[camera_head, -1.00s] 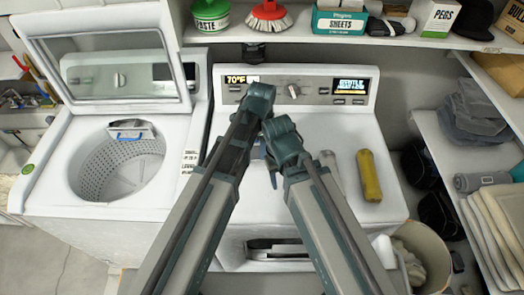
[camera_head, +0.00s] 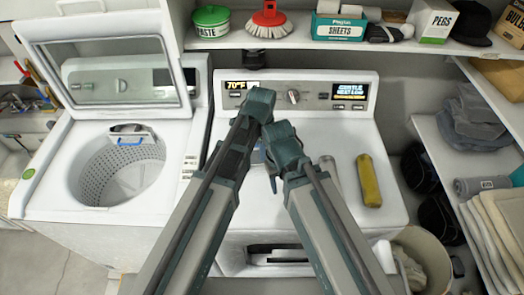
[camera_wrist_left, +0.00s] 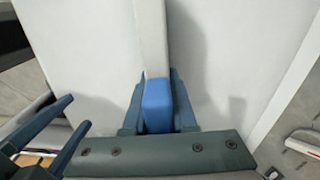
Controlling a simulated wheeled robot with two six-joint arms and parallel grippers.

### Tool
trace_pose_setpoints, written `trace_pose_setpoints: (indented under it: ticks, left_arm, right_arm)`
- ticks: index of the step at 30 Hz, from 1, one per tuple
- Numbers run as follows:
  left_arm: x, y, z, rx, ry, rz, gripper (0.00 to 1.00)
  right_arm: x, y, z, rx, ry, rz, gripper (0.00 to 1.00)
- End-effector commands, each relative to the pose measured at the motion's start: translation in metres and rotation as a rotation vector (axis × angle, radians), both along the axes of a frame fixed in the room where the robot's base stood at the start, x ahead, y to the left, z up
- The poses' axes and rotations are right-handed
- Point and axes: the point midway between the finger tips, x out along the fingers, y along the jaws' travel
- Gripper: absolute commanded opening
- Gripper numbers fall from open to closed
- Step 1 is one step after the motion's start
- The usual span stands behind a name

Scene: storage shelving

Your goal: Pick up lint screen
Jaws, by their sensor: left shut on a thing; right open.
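In the left wrist view my left gripper (camera_wrist_left: 158,108) is shut on the blue handle (camera_wrist_left: 158,92) of the lint screen. Its pale, narrow body (camera_wrist_left: 151,35) runs from the handle up out of the picture, over a white surface. My right gripper (camera_head: 272,178) is open and empty, lower and just right of the left arm. Its fingers also show at the left edge of the left wrist view (camera_wrist_left: 40,128).
A yellow bottle (camera_head: 369,181) and a clear one (camera_head: 330,172) are on the dryer top at right. The open washer (camera_head: 60,190) with a blue-edged thing (camera_head: 130,137) at its tub is at left. A shelf of boxes (camera_head: 340,26) runs above the dryer panel.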

Motion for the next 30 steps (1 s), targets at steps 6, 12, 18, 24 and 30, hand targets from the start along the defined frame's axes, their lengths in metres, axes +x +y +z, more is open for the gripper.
trace_pose_setpoints:
  ticks: [6,12,18,24,30]
  left_arm:
    - [0.0,0.0,0.026,0.0,0.0,0.0,0.0]
    - [0.0,0.0,0.057,0.0,0.0,0.0,0.0]
    - [0.0,0.0,0.086,0.0,0.0,0.0,0.0]
    - [0.0,0.0,0.097,0.0,0.0,0.0,0.0]
    - [0.0,0.0,0.095,0.0,0.0,0.0,0.0]
  right_arm:
    - [0.0,0.0,0.026,0.0,0.0,0.0,0.5]
    - [0.0,0.0,0.057,0.001,0.0,-0.006,0.5]
    - [0.0,0.0,0.086,0.003,0.0,-0.012,0.5]
    - [0.0,0.0,0.097,0.002,-0.001,-0.014,0.5]
    - [0.0,0.0,0.095,0.002,-0.001,-0.015,0.5]
